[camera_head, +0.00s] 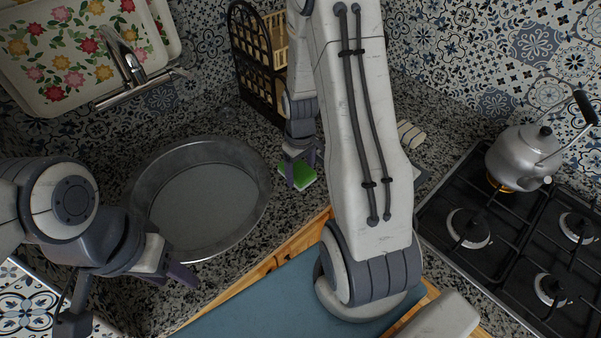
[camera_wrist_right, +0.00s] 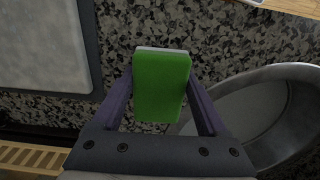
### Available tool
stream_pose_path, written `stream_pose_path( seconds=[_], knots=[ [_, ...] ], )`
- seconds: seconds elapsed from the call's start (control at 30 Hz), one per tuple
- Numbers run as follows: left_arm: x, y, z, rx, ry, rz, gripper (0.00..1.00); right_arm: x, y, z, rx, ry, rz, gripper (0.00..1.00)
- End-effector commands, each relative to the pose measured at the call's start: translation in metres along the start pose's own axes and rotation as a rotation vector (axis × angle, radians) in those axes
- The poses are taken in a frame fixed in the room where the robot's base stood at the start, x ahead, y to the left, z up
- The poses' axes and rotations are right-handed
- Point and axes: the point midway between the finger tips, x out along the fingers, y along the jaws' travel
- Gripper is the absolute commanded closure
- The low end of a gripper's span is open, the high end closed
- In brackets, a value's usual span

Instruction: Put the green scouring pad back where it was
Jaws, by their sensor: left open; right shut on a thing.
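The green scouring pad (camera_head: 306,179), with a pale edge, is between the fingers of my right gripper (camera_head: 301,160) in the head view, on or just above the speckled counter to the right of the round metal basin. In the right wrist view the pad (camera_wrist_right: 162,88) fills the gap between the two purple fingers of the right gripper (camera_wrist_right: 160,95), which is shut on it. I cannot tell whether the pad touches the counter. My left gripper (camera_head: 166,268) is open and empty near the basin's front edge.
The wide round metal basin (camera_head: 262,165) is left of the pad. A dark rack (camera_head: 255,50) stands behind, and a flowered tray (camera_head: 75,45) with a tap in front is at back left. A kettle (camera_head: 520,158) sits on the gas hob (camera_head: 490,262) at right. Some counter around the pad is clear.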

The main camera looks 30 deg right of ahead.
Motion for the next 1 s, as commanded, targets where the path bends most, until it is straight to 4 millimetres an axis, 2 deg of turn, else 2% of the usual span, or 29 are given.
stream_pose_path(
  seconds=[0.13, 0.53, 0.57, 0.6, 0.83, 1.0],
  knots=[
    [-0.004, 0.0, 0.0, 0.0, 0.0, 0.0, 0.5, 0.015, 0.0, 0.001, 0.0, -0.002, -0.001, 0.76],
    [0.0, 0.0, 0.0, 0.0, 0.0, 0.0, 0.5, 0.021, 0.0, 0.0, 0.0, 0.0, 0.0, 0.76],
    [-0.001, 0.0, 0.0, 0.0, 0.0, 0.0, 0.5, 0.02, 0.0, 0.0, 0.0, 0.0, 0.0, 0.16],
    [-0.002, 0.0, 0.0, 0.0, 0.0, 0.0, 0.5, 0.02, 0.0, 0.0, 0.0, 0.0, 0.0, 0.01],
    [-0.002, 0.0, 0.0, 0.0, 0.0, 0.0, 0.5, 0.019, 0.0, 0.0, 0.0, 0.0, 0.0, 0.0],
    [-0.002, 0.0, 0.0, 0.0, 0.0, 0.0, 0.5, 0.009, 0.001, -0.001, 0.0, 0.004, 0.002, 0.0]
  ],
)
